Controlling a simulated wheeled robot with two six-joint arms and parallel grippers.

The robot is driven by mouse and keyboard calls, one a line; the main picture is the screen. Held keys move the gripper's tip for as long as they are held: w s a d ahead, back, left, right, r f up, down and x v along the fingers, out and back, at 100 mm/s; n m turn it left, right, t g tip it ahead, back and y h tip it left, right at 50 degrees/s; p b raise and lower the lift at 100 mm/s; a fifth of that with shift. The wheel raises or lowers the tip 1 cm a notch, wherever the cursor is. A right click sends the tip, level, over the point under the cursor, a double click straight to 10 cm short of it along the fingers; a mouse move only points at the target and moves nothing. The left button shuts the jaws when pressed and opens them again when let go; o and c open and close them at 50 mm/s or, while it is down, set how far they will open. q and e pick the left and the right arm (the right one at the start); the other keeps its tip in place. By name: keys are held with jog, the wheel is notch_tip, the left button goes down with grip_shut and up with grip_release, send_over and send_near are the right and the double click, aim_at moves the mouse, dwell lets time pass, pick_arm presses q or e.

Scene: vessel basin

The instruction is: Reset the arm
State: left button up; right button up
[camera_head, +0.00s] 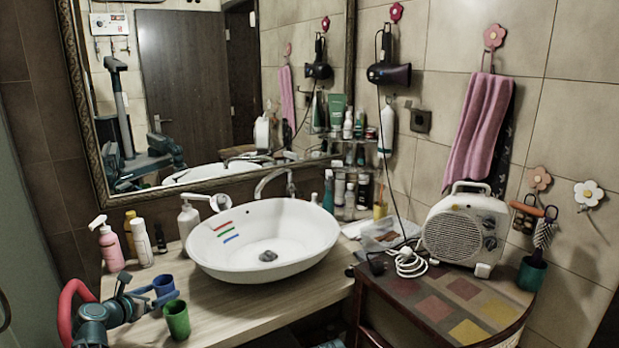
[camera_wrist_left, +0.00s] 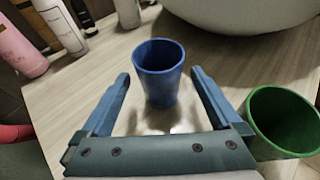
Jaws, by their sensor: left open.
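My left gripper (camera_head: 140,291) comes in from the lower left over the wooden counter. It is open, and its two fingers (camera_wrist_left: 160,80) show in the left wrist view. A blue cup (camera_head: 163,287) stands upright on the counter at the fingertips. In the left wrist view the blue cup (camera_wrist_left: 159,72) appears between the finger ends, with a gap on each side. A green cup (camera_head: 177,320) stands close by, and in the left wrist view the green cup (camera_wrist_left: 285,122) is right of the right finger. My right gripper is not in view.
A white basin (camera_head: 262,262) with coloured stripes sits on the counter (camera_head: 225,313) behind the cups. A pink pump bottle (camera_head: 109,247) and other bottles stand at the back left. At right, a fan heater (camera_head: 463,230) stands on a patterned cabinet. A mirror fills the back wall.

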pick_arm(q)
notch_tip(320, 180, up, 11)
jog(key=p, duration=1)
jog(key=s+a+r+p, duration=0.2)
jog(key=a+r+p, duration=0.6)
jog(key=r+p, duration=0.1)
jog(key=shift+s+m+h, duration=0.3)
jog(key=shift+s, duration=0.1)
jog(key=shift+f, duration=0.1)
